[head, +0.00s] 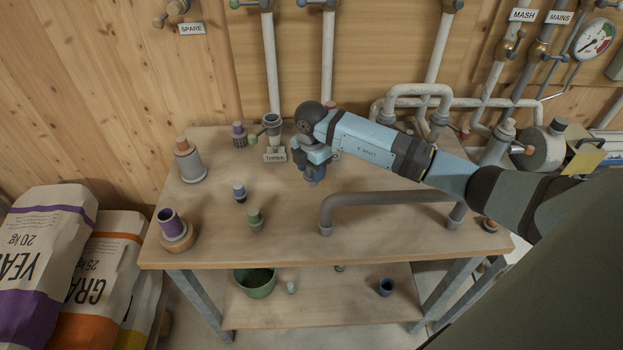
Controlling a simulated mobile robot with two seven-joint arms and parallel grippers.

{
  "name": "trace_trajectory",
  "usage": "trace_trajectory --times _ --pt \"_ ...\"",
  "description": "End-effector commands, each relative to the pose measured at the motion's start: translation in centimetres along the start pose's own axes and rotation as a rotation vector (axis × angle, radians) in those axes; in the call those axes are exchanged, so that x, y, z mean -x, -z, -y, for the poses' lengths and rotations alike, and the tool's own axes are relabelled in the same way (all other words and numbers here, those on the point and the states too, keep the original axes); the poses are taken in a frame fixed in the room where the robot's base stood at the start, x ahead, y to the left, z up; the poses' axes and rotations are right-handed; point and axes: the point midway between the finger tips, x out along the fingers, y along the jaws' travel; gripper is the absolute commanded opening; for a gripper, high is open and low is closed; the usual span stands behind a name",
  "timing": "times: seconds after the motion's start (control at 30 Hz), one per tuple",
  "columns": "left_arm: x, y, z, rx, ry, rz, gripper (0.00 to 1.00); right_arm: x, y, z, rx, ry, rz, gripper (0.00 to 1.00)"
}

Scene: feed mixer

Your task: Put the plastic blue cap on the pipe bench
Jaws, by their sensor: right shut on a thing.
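My right gripper (313,170) reaches in from the right over the back middle of the pipe bench (290,225). It is shut on a small blue piece, the blue cap (316,181), whose lower part shows under the fingers. The fingers hide its upper part, and I cannot tell whether it touches the bench top. A smaller piece with a blue body and pale band (239,192) stands on the bench to the left. My left gripper is not in view.
A grey bent pipe (380,199) spans the bench's right half. A green fitting (255,218), a purple cup on a wooden ring (170,228) and a grey cone (189,162) stand left. Labelled pipe stubs (272,130) rise behind. The front middle is clear. The lower shelf holds a green bucket (255,284).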

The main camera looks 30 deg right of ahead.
Motion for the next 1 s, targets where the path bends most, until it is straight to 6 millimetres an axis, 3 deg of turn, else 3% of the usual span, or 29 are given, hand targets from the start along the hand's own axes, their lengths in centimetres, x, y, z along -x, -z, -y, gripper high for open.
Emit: trace_trajectory --times 0.17,0.4,0.77,0.8,0.9,1.0 --pt "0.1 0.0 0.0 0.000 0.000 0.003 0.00 -1.2 0.0 0.0 -0.001 0.002 0.000 0.19" --pt "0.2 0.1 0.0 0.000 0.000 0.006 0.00 -4.5 0.0 0.0 -0.001 0.001 0.001 0.19" --pt "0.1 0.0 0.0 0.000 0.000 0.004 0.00 -5.0 0.0 0.0 0.000 -0.001 0.001 0.19" --pt "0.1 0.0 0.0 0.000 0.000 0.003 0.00 -5.0 0.0 0.0 0.000 -0.001 0.001 0.52" --pt "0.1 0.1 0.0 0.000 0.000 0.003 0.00 -4.9 0.0 0.0 0.000 0.000 0.001 0.73" --pt "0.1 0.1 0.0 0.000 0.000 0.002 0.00 -4.9 0.0 0.0 0.000 0.000 0.001 0.73"
